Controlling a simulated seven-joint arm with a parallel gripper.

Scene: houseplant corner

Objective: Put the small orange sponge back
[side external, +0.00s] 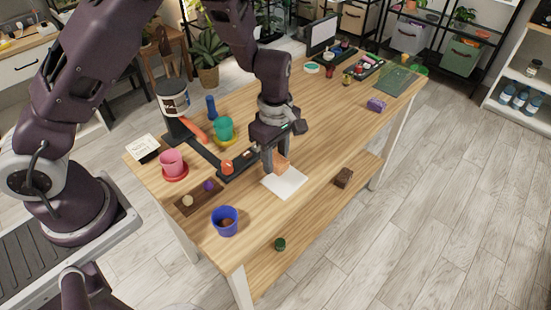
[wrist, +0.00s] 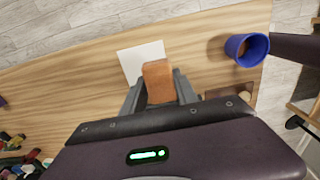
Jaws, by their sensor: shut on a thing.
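The small orange sponge (side external: 282,165) is a brownish-orange block between the fingers of my gripper (side external: 273,160). In the wrist view the sponge (wrist: 158,80) is gripped from both sides by the fingers of my gripper (wrist: 159,92). A white square sheet (side external: 286,184) lies flat on the wooden table beneath or just beside the sponge; it also shows in the wrist view (wrist: 130,62). I cannot tell whether the sponge touches the sheet or is slightly above it.
A blue pot (side external: 225,221), a pink pot (side external: 172,162) and a teal pot (side external: 224,128) stand nearby. The table's right middle is mostly clear.

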